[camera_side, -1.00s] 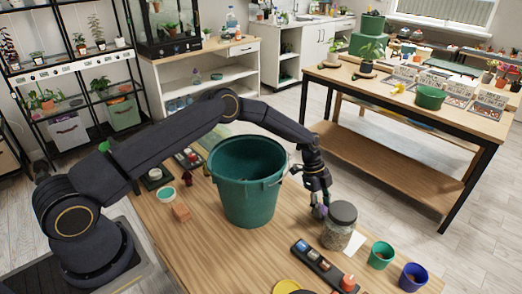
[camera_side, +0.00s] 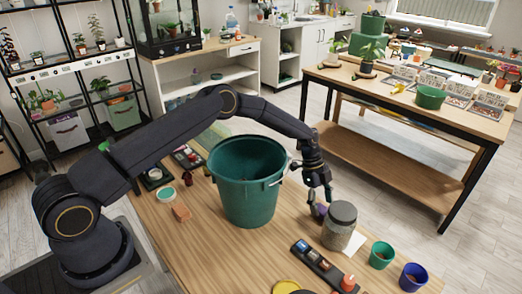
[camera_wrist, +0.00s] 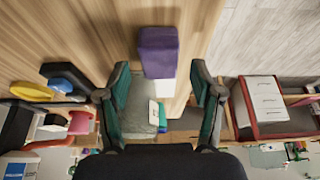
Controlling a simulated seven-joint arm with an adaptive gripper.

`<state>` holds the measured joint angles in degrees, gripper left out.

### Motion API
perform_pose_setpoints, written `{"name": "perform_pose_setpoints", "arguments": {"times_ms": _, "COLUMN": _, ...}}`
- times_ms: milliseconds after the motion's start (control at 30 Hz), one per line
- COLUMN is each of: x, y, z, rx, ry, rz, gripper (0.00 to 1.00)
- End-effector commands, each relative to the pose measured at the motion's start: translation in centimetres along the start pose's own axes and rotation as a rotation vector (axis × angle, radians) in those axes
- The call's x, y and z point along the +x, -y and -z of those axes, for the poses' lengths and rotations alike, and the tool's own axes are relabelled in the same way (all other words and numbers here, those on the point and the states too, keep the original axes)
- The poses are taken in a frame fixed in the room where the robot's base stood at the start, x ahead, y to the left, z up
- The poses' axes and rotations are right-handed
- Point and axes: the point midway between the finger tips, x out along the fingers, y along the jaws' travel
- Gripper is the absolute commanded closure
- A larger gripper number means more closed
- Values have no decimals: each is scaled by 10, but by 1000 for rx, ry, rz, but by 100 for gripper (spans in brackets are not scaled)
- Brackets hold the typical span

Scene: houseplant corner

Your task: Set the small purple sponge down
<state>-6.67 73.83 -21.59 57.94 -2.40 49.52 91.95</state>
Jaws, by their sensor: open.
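The small purple sponge (camera_side: 320,211) is on the wooden tabletop, just left of the lidded glass jar (camera_side: 339,232) in the side view. In the wrist view the sponge (camera_wrist: 158,52) is a purple block just beyond my fingertips, with bare wood around its far end. My gripper (camera_side: 320,198) is right of the large green bucket (camera_side: 245,195), pointing down close above the sponge. In the wrist view my gripper (camera_wrist: 160,82) has its two fingers spread wide. Whether a fingertip still touches the sponge is hard to tell.
A green pot (camera_side: 381,255) and a blue pot (camera_side: 413,277) stand right of the jar. A dark tray of small items (camera_side: 318,262) lies in front. A brown block (camera_side: 181,212) is left of the bucket. The tabletop edge is close behind the sponge.

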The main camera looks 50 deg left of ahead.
Motion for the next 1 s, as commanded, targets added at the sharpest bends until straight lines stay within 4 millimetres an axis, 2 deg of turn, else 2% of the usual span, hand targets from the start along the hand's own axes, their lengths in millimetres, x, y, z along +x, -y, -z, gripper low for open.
{"name": "perform_pose_setpoints", "arguments": {"times_ms": 300, "x": -72, "y": 1, "z": 0, "rx": -1, "ry": 0, "rz": 4, "gripper": 34}}
{"name": "perform_pose_setpoints", "arguments": {"times_ms": 667, "x": -121, "y": -3, "z": 5, "rx": -16, "ry": 17, "rz": 8, "gripper": 34}}
{"name": "perform_pose_setpoints", "arguments": {"times_ms": 767, "x": -154, "y": -14, "z": 18, "rx": -73, "ry": 64, "rz": 33, "gripper": 34}}
{"name": "perform_pose_setpoints", "arguments": {"times_ms": 833, "x": -188, "y": -30, "z": 30, "rx": -147, "ry": 113, "rz": 68, "gripper": 34}}
{"name": "perform_pose_setpoints", "arguments": {"times_ms": 967, "x": -255, "y": -76, "z": 46, "rx": -341, "ry": 198, "rz": 166, "gripper": 34}}
{"name": "perform_pose_setpoints", "arguments": {"times_ms": 1000, "x": -273, "y": -92, "z": 49, "rx": -406, "ry": 215, "rz": 203, "gripper": 34}}
